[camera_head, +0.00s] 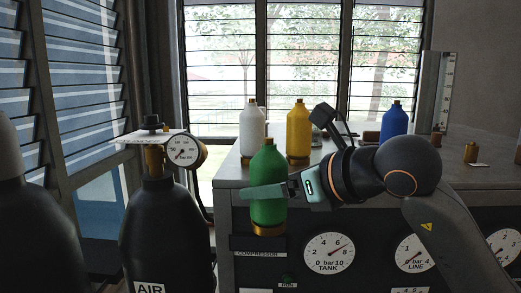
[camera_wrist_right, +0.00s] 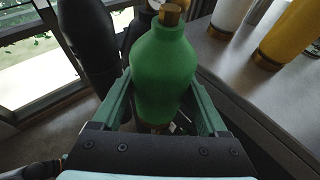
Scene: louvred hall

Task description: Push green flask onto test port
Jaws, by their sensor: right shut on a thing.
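The green flask (camera_head: 268,165) is upright, with a brass cap on top and a brass base. My right gripper (camera_head: 266,192) is shut on its body, one finger across the near side. In the right wrist view the flask (camera_wrist_right: 162,65) sits between the two green fingers of my right gripper (camera_wrist_right: 160,100). In the head view the flask overlaps the bench's left front corner, and its base shows in front of the panel. I cannot tell which fitting is the test port. My left gripper is not in view.
The grey bench (camera_head: 340,165) carries a white flask (camera_head: 252,130), a yellow flask (camera_head: 298,132), a blue flask (camera_head: 394,122) and small brass fittings (camera_head: 470,152). Gauges (camera_head: 329,254) line its front. A black AIR cylinder (camera_head: 163,235) with a gauge (camera_head: 184,150) stands left.

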